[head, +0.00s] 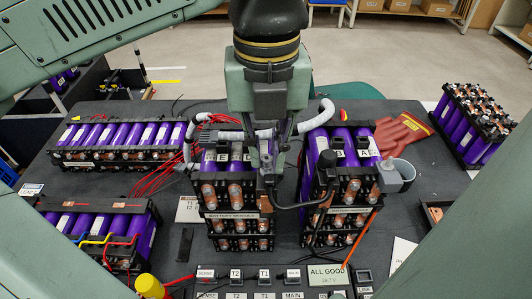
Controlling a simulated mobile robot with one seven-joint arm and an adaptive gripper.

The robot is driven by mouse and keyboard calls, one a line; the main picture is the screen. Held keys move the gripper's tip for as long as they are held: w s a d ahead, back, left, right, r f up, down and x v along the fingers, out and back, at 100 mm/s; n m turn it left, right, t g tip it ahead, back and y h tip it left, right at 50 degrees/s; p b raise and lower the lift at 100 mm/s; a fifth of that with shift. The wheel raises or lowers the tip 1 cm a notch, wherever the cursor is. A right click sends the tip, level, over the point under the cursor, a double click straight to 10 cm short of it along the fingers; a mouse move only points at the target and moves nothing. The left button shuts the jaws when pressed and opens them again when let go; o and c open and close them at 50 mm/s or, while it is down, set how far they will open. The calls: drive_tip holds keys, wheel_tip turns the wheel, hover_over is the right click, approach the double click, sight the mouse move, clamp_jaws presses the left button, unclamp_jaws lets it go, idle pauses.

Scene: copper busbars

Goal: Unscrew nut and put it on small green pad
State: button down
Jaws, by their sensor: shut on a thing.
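My gripper (267,178) points down at the front top edge of the middle battery module (222,190), at its right side. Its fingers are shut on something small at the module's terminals. The nut is too small and too hidden by the fingers to make out. I cannot tell whether it is still on its stud. I cannot make out a small green pad on the table.
A second module (345,150) stands close on the right, with a black cable (300,205) between. A grey cup (397,175), red glove (402,133) and another battery pack (472,125) lie right. Packs (120,135) and red wires fill the left. A labelled panel (327,275) stands in front.

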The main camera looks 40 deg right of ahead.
sight(267, 159)
drive_tip(key=shift+f+n+b, duration=0.1)
drive_tip(key=shift+n+b, duration=0.35)
drive_tip(key=shift+n, duration=0.75)
drive_tip(key=shift+r+n, duration=0.2)
drive_tip(key=shift+n, duration=0.5)
drive_tip(key=shift+n+p, duration=0.5)
drive_tip(key=shift+n, duration=1)
drive_tip(key=shift+r+p, duration=0.55)
drive_tip(key=shift+r, duration=0.1)
drive_tip(key=shift+r+p, duration=1.45)
drive_tip(key=shift+r, duration=0.5)
